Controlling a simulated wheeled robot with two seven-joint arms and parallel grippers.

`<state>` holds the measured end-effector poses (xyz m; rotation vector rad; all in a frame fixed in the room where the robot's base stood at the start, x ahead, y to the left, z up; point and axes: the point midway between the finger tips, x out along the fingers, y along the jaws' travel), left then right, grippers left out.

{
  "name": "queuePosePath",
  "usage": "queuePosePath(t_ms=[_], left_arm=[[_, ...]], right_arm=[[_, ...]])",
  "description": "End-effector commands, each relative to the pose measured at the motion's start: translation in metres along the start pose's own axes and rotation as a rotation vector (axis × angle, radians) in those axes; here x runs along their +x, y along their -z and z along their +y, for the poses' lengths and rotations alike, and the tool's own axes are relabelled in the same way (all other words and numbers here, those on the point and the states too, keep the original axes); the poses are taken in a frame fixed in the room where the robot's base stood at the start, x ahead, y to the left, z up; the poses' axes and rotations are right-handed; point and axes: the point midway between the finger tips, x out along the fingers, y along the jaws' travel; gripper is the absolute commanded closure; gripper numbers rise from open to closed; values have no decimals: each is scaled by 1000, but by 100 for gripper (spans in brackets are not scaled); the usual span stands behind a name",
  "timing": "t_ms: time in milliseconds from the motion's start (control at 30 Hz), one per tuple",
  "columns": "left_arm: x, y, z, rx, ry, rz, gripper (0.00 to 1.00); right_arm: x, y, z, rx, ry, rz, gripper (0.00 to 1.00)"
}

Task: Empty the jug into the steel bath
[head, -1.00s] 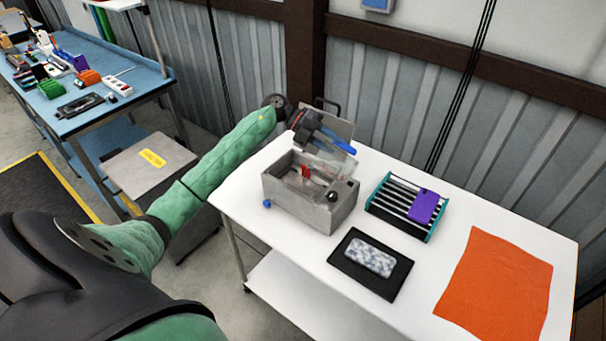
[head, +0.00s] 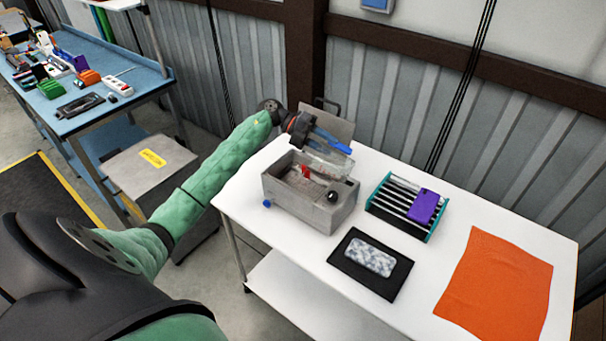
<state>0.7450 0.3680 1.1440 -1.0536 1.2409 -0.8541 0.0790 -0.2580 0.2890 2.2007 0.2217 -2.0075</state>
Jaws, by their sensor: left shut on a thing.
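The steel bath (head: 296,211) is an open grey metal box on the white table, with a raised lid at its back, a black knob on its right and a blue tap at its lower left. A small red part shows inside it. The jug (head: 334,164) is clear and see-through, and lies steeply tilted over the right back part of the bath's opening. My left gripper (head: 328,142), dark with blue fingers, is shut on the jug from behind and above. Any liquid in the jug is too faint to tell. My right gripper is out of view.
On the white table (head: 420,306), right of the bath, are a slatted rack (head: 383,205) with a purple phone (head: 422,206), a black mat (head: 352,280) with a patterned phone (head: 370,257), and an orange cloth (head: 497,287). A cluttered blue bench (head: 92,124) stands at the left.

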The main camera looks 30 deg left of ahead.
Motion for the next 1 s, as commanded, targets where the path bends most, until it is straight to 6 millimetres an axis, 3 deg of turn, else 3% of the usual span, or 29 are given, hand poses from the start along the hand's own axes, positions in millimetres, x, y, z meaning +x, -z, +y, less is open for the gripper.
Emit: queuePosePath(t_ms=[1000], left_arm=[[-11, 0, 16, 0, 78, -1, 100]], right_arm=[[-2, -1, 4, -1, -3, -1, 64]])
